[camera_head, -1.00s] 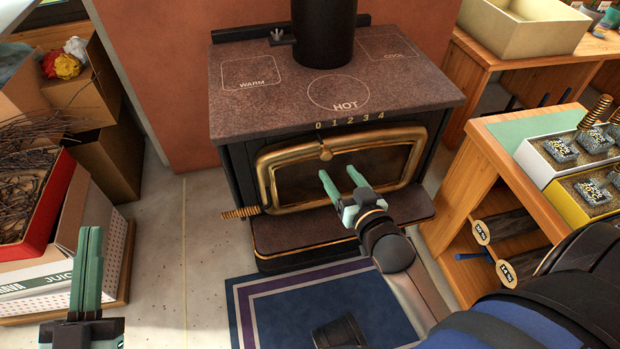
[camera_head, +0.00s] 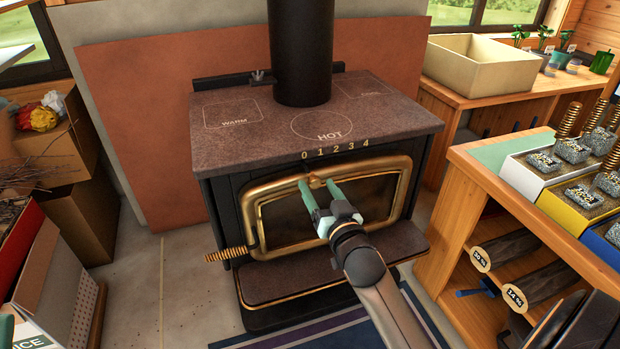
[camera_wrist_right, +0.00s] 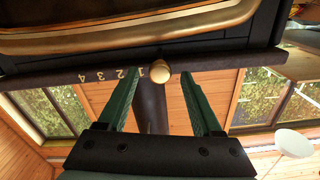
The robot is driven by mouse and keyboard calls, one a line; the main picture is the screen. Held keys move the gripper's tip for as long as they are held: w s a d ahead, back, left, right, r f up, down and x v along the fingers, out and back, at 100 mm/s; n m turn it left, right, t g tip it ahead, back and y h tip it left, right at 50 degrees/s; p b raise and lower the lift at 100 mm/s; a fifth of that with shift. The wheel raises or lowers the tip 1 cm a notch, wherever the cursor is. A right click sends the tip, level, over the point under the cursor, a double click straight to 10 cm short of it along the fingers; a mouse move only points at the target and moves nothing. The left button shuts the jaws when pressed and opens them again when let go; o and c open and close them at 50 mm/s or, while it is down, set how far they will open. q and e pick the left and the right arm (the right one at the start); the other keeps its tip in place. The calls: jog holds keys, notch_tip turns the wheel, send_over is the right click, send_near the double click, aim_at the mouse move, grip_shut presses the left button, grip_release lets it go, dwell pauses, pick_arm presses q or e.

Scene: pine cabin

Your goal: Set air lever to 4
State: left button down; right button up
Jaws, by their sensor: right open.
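The black stove (camera_head: 225,215) has a scale of 0 to 4 (camera_head: 335,149) along its top front edge. The air lever's round brass knob (camera_head: 317,181) hangs below the scale, under its low end. In the right wrist view the knob (camera_wrist_right: 160,72) is just beside the 1, and the 0 is not visible there. My right gripper (camera_head: 318,184) is open, its teal fingertips on either side of the knob, with gaps visible in the wrist view (camera_wrist_right: 162,78). A teal sliver at the lower left edge of the head view seems to be my left gripper; its jaws cannot be made out.
The brass-framed stove door (camera_head: 275,222) is shut, with a coiled handle (camera_head: 226,255) at its left. A stovepipe (camera_head: 301,50) rises from the top. A wooden shelf unit (camera_head: 460,215) stands close on the right. Boxes (camera_head: 55,275) stand at the left.

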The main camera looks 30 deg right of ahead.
aim_at(310, 173)
jog(key=shift+b+x, duration=0.75)
jog(key=shift+x, duration=2.25)
jog(key=shift+c, duration=0.4)
grip_shut()
